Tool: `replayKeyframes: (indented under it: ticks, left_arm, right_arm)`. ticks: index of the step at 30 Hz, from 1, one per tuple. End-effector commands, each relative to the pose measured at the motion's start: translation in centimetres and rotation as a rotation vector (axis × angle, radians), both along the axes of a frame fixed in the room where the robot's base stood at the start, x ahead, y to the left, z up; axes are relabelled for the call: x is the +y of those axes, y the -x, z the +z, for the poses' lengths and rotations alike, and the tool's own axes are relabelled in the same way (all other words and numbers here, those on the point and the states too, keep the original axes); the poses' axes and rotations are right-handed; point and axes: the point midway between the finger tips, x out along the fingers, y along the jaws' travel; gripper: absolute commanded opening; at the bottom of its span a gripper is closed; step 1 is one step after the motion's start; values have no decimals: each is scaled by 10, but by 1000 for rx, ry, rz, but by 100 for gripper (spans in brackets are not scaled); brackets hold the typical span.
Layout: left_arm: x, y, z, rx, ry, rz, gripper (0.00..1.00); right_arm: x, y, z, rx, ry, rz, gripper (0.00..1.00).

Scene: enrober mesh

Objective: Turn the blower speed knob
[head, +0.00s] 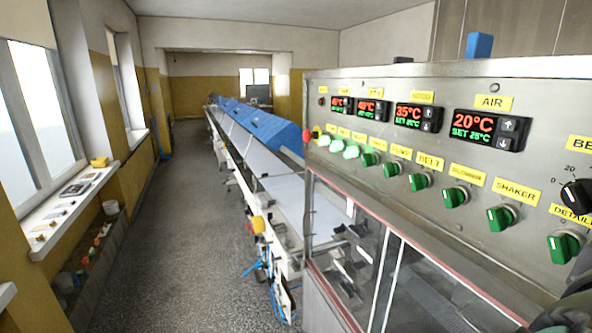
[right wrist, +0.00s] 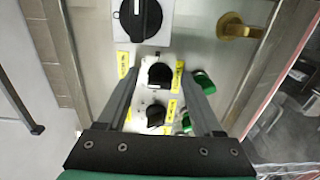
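In the right wrist view my right gripper (right wrist: 161,72) is open, its two fingers spread. A black knob (right wrist: 159,75) on the steel panel shows between the fingertips, with a gap on either side. A second black knob (right wrist: 155,115) lies nearer the gripper base, also between the fingers. The yellow labels beside them are too blurred to read, so I cannot tell which is the blower speed knob. In the head view one black knob (head: 577,195) with a numbered scale shows at the right edge of the control panel (head: 350,82). My left gripper is not in view.
Green switches (head: 419,181) run along the panel below red-and-green temperature displays (head: 488,130). A large black rotary switch (right wrist: 140,16) and a brass fitting (right wrist: 240,27) lie beyond the fingertips. Clear doors (head: 345,250) are below the panel; a conveyor (head: 250,160) runs back.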

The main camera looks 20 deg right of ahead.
Motion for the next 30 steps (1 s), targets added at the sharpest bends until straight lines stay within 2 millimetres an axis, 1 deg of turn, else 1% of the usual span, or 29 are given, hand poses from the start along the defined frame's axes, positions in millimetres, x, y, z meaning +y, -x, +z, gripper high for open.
replayKeyframes:
  ticks: [5, 8, 11, 18, 21, 25, 30]
  left_arm:
    - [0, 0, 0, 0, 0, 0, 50]
    - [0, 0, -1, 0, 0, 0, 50]
    - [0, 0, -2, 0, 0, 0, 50]
    - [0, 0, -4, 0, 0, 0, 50]
    - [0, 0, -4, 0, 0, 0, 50]
    - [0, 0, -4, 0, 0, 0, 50]
    - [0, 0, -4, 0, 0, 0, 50]
  right_arm:
    - [1, 0, 0, 1, 0, 1, 68]
    - [7, -1, -1, 2, -1, 4, 68]
    - [24, 0, -1, 2, -1, 6, 68]
    - [81, 4, 0, 4, 1, 7, 68]
    - [100, 6, 0, 4, 0, 5, 68]
    - [113, 7, 0, 1, 0, 2, 68]
    - [117, 8, 0, 0, 0, 0, 68]
